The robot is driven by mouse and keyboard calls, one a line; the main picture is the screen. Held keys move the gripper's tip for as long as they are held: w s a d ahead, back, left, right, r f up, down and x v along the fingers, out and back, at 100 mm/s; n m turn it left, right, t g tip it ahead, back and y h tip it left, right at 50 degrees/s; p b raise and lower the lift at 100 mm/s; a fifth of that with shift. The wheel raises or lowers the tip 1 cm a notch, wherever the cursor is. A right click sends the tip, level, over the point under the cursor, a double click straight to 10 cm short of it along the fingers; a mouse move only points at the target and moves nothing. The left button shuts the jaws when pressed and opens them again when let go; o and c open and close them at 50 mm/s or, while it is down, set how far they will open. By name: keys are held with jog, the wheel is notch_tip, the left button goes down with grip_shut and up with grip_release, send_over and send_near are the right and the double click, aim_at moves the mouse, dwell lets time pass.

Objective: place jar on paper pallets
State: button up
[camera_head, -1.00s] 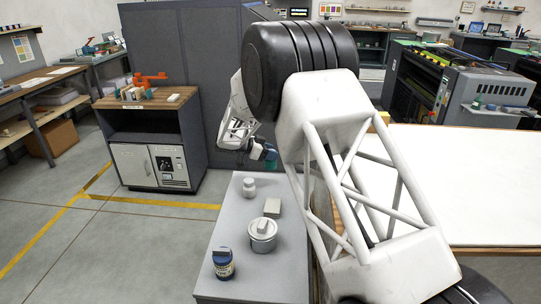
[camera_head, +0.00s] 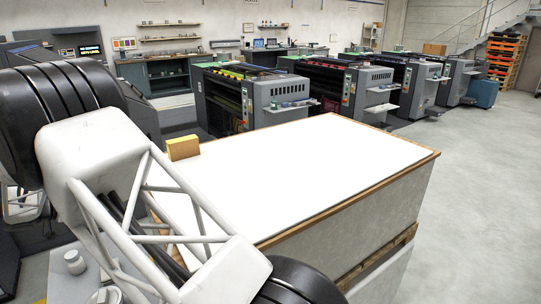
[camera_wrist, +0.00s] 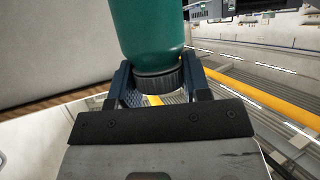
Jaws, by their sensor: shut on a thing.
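A teal jar (camera_wrist: 148,35) with a black ribbed lid fills the upper middle of the wrist view. My gripper (camera_wrist: 158,90) is shut on it at the lid end, one finger on each side. The jar's far end runs out of the frame. The paper pallets (camera_head: 310,175) are a large block with a flat white top and brown edges, in the middle of the head view. In that view my arm crosses the left side, and my gripper and the jar are hidden.
A yellow-brown box (camera_head: 183,148) stands on the far left edge of the white top; the rest of that top looks clear. A small white jar (camera_head: 75,262) stands on a grey surface at the lower left. Printing machines (camera_head: 270,100) line the back.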

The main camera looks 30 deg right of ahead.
notch_tip(320, 180, up, 26)
jog(key=s+d+r+m+g, duration=0.1)
jog(key=s+d+r, duration=0.1)
jog(key=s+d, duration=0.9)
jog(key=s+d+r+m+g, duration=0.1)
jog(key=s+d, duration=0.6)
jog(key=d, duration=0.9)
jog(key=s+d+f+m+g+h, duration=0.1)
jog(key=s+d+f, duration=0.1)
jog(key=s+d, duration=0.65)
jog(key=s+d+f+m+g, duration=0.1)
jog(key=s+d, duration=0.4)
jog(key=s, duration=0.6)
notch_tip(320, 180, down, 5)
jog(key=shift+a+f, duration=0.15)
jog(key=shift+w, duration=0.1)
jog(key=w+d+f, duration=0.1)
jog(key=w+d, duration=0.2)
jog(key=w, duration=1.1)
jog(key=shift+w+d+f, duration=0.2)
jog(key=shift+w+d, duration=0.05)
jog(key=shift+d, duration=0.15)
jog(key=shift+w, duration=0.1)
